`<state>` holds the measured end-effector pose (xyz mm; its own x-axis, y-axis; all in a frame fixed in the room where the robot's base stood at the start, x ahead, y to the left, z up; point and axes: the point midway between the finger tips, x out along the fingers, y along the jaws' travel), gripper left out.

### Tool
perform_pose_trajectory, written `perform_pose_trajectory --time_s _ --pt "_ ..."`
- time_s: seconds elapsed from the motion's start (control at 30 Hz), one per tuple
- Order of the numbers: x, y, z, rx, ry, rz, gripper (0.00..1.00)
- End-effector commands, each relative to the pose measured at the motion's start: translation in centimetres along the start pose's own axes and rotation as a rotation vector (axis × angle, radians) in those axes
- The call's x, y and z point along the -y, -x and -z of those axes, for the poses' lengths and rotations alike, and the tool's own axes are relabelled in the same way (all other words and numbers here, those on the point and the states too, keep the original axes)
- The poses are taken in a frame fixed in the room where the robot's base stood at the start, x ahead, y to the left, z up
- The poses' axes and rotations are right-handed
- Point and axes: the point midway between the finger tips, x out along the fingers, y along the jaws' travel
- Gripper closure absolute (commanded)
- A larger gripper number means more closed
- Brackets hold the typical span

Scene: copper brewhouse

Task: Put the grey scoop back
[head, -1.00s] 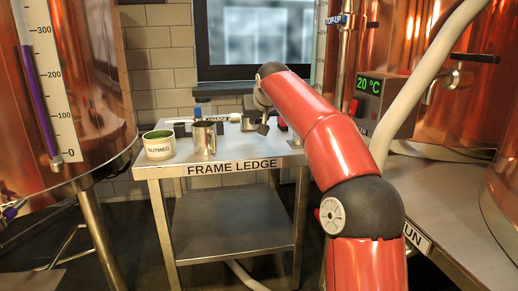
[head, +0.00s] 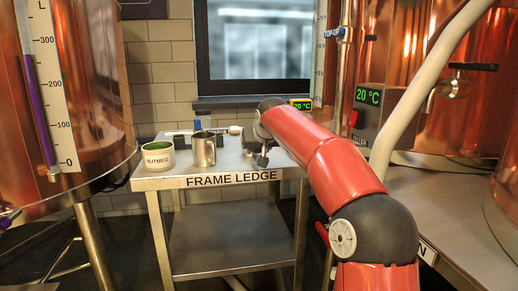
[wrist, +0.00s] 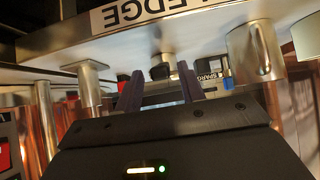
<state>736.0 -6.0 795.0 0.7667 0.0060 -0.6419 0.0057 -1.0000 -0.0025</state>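I cannot pick out a grey scoop for sure in either view. My gripper (head: 262,158) is over the right part of the steel table marked FRAME LEDGE (head: 235,178), partly hidden by my red arm in the head view. In the wrist view, where the scene is upside down, the two dark fingers of my gripper (wrist: 159,70) stand apart. I see nothing held between them. A metal cylinder (wrist: 88,85) stands on the ledge beyond the fingers, to their left; I cannot tell what it is.
Copper vessels flank both sides; a pale hose (head: 410,100) runs at right.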

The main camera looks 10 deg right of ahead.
Motion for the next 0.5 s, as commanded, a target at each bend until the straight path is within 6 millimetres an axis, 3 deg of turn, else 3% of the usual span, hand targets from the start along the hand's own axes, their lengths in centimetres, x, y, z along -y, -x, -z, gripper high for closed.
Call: perform_pose_trajectory --time_s 0.33,0.5 --pt "0.0 0.2 0.3 0.000 0.000 0.000 0.57" --pt "-0.1 2.4 0.3 -0.003 0.001 -0.003 0.57"
